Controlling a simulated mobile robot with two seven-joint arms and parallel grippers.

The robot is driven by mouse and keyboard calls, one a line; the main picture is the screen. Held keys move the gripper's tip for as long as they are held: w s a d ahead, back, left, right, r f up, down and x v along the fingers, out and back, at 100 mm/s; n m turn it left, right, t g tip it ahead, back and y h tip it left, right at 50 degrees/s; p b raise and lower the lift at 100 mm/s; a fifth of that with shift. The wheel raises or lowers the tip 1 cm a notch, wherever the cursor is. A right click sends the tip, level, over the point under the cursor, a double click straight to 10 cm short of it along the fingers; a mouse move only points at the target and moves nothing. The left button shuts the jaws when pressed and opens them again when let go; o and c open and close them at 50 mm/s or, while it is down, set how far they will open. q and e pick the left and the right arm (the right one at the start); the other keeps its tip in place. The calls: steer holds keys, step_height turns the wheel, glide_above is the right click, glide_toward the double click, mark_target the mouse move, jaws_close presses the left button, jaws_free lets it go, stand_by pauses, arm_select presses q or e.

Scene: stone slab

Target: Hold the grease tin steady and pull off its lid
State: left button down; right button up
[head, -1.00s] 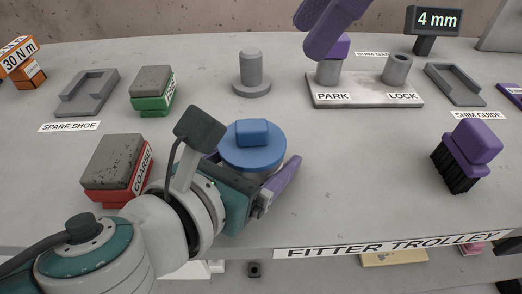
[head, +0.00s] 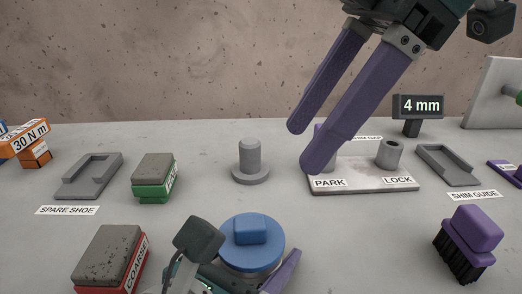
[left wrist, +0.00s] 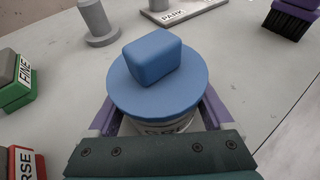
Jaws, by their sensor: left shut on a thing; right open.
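The grease tin stands on the slab at the lower middle of the head view, its blue lid (head: 265,255) with a block-shaped knob (head: 250,230) on top. In the left wrist view the lid (left wrist: 135,100) sits on the pale tin body (left wrist: 170,127), whose lettering is partly hidden. My left gripper (head: 250,272) is shut on the tin body below the lid, one purple finger on each side in the left wrist view (left wrist: 158,112). My right gripper (head: 307,147) is open and empty, above and behind the tin, in front of the PARK post.
A grey peg (head: 250,157) stands behind the tin. The PARK and LOCK plate (head: 360,186) is at the back right. A coarse block (head: 108,257) and a fine block (head: 153,177) lie left; a purple brush (head: 470,240) lies right.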

mark_target(261, 221)
steer(key=a+r+m+h, duration=0.1)
steer(key=a+m+h, duration=0.15)
steer(key=m, duration=1.55)
steer(key=a+r+m+h, duration=0.1)
steer(key=a+m+h, duration=0.15)
steer(key=m, duration=1.55)
steer(key=shift+h, duration=0.4)
steer(key=f, duration=1.2)
steer(key=shift+d, duration=0.25)
steer(key=shift+c, duration=0.3)
jaws_close()
